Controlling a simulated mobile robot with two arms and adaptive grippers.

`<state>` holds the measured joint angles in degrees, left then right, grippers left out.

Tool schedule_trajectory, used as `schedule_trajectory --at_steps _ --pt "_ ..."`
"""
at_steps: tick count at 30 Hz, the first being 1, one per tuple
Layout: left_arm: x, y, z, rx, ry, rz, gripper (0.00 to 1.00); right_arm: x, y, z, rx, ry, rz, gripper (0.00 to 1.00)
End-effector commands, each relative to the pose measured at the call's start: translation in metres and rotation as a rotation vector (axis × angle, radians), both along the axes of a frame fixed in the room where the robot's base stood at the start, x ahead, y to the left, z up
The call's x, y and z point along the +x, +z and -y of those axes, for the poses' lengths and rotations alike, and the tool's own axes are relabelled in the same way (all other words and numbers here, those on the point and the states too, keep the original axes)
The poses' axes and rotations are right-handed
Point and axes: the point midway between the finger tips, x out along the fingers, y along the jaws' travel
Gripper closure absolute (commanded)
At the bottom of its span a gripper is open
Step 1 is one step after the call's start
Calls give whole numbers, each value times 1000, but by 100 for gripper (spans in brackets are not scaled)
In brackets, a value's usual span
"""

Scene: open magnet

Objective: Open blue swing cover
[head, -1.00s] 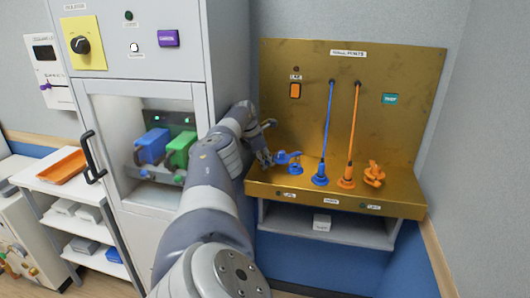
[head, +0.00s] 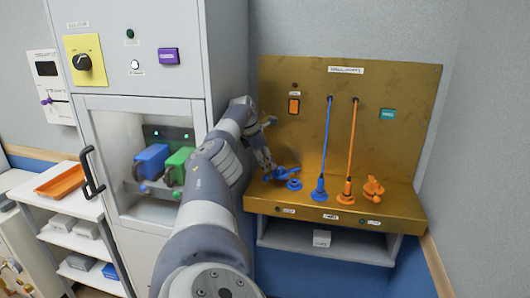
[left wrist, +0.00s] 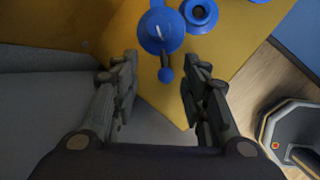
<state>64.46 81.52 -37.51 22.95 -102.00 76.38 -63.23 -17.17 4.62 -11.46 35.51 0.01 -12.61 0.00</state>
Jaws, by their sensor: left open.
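The blue swing cover (head: 287,172) is on the left part of the brass ledge. A round blue ring (head: 294,184) sits next to it. In the left wrist view the cover is a round blue cap (left wrist: 160,30) with a small knob on a short dark stem. The blue ring (left wrist: 200,13) shows a dark hole and lies beside the cap, not under it. My left gripper (head: 266,158) is at the left end of the ledge, by the cover. In the left wrist view its fingers (left wrist: 160,75) are apart, with the knob between them, no contact visible. My right gripper is not in view.
A blue plug (head: 319,188) and an orange plug (head: 346,192) with cords stand right of the ring. An orange part (head: 373,188) is further right. The grey cabinet (head: 226,65) stands close left of the panel (head: 390,80).

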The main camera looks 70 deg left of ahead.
Motion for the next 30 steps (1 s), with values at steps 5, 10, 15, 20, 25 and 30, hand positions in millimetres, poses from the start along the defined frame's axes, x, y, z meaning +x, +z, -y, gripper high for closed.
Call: schedule_trajectory --at_steps 5,10,15,20,25,30 --pt "2 18 0 -1 1 6 59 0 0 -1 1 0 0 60" --pt "2 28 0 0 0 4 59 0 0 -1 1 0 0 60" --pt "1 34 0 0 1 1 59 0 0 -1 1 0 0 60" --pt "0 36 0 0 1 -1 59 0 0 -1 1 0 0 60" --pt "0 36 0 0 0 -1 59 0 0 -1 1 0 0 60" --pt "1 36 0 0 0 0 89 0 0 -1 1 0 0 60"
